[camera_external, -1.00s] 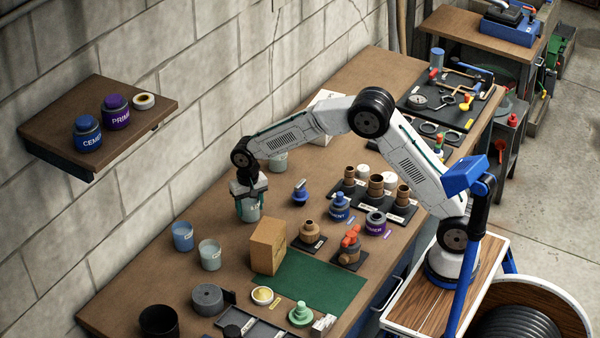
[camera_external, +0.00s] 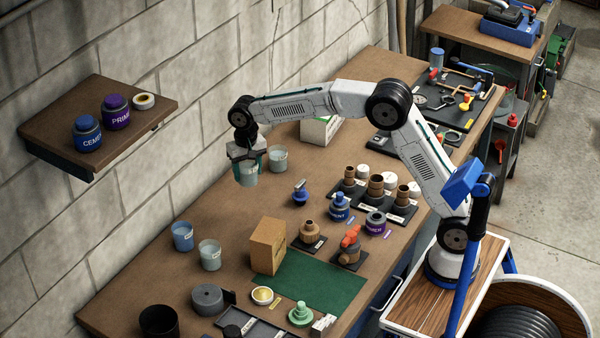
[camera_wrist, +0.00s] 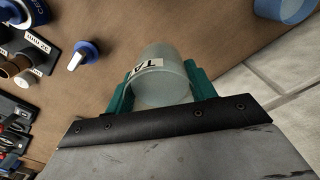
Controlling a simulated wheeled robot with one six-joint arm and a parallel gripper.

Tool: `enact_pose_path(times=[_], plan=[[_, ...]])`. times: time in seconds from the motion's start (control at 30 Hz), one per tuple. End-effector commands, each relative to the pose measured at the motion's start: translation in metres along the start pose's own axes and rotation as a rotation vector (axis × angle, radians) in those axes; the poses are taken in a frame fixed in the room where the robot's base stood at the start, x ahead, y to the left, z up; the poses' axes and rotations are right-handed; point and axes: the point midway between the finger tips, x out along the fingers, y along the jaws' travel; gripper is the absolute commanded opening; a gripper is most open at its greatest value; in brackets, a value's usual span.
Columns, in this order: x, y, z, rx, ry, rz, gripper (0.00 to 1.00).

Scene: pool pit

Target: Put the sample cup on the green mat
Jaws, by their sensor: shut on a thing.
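My gripper (camera_external: 248,160) is shut on a pale, translucent cup (camera_external: 246,178) and holds it upright above the back of the bench. In the wrist view the cup (camera_wrist: 160,62) sits between the teal fingers of my gripper (camera_wrist: 162,92), with a white label whose visible letters look like "TA". The green mat (camera_external: 318,284) lies flat near the front edge of the bench, to the lower right of my gripper. The mat is not in the wrist view.
A cardboard box (camera_external: 268,246) stands at the mat's left edge, between it and the held cup. A blue cup (camera_external: 183,237) and two pale cups (camera_external: 209,256) (camera_external: 278,158) stand on the bench. Fittings (camera_external: 310,232) stand behind the mat; a green knob-like part (camera_external: 301,314) stands at its front.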

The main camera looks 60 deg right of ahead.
Motion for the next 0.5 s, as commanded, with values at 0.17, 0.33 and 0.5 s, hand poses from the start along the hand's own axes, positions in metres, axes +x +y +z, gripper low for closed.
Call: enact_pose_path(times=[0.17, 0.33, 0.5], plan=[[-0.012, -0.008, 0.03, -0.013, -0.001, 0.001, 0.28], [-0.018, -0.016, 0.074, -0.029, 0.0, -0.001, 0.28], [-0.024, -0.02, 0.145, -0.056, 0.001, -0.001, 0.28]])
